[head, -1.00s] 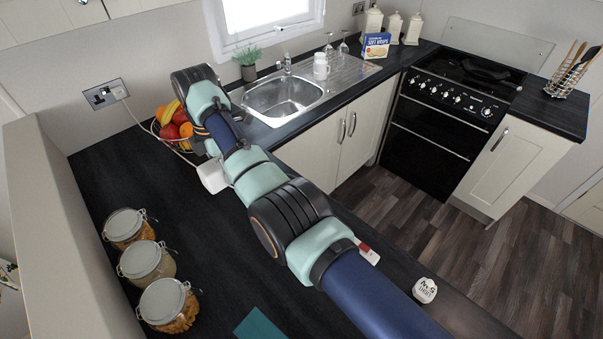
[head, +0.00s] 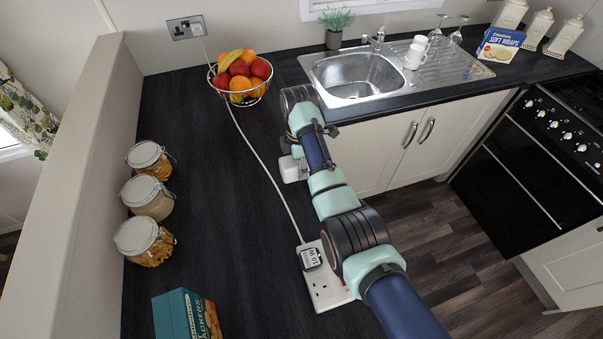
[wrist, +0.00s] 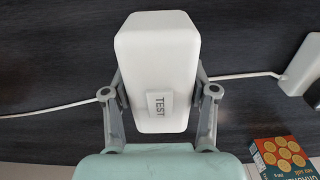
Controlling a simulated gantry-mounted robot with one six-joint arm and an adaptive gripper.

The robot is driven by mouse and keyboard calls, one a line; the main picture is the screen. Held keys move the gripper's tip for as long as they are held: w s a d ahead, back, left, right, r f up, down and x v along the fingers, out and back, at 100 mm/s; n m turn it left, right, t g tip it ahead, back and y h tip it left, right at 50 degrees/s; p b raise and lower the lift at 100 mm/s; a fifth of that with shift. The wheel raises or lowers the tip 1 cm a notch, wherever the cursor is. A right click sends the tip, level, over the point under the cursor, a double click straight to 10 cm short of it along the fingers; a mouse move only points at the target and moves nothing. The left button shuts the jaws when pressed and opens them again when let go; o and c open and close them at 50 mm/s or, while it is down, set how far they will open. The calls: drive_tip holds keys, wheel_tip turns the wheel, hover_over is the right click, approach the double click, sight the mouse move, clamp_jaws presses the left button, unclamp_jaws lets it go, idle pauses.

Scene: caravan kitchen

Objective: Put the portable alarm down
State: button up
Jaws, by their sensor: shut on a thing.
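The portable alarm is a white rounded block with a TEST button. It fills the middle of the wrist view (wrist: 157,45). In the head view the alarm (head: 291,169) shows beside the end of my arm, near the worktop's front edge. My gripper (wrist: 157,80) is shut on it, with one grey finger against each side. In the head view the fingers are mostly hidden. The dark worktop (head: 215,190) lies behind the alarm in the wrist view. I cannot tell how far above the worktop it is held.
A white power strip (head: 325,285) and cable (head: 262,160) lie on the worktop. A fruit basket (head: 240,82) stands behind, near the sink (head: 357,75). Several glass jars (head: 148,200) line the left. A cracker box (head: 186,315) stands in front. The worktop between jars and cable is clear.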

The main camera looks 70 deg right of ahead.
drive_tip(key=shift+f, duration=2)
drive_tip(key=shift+f, duration=0.15)
drive_tip(key=o, duration=1.3)
wheel_tip(320, 180, up, 12)
drive_tip(key=shift+r+p, duration=0.25)
drive_tip(key=shift+p, duration=0.8)
drive_tip(key=shift+f, duration=0.1)
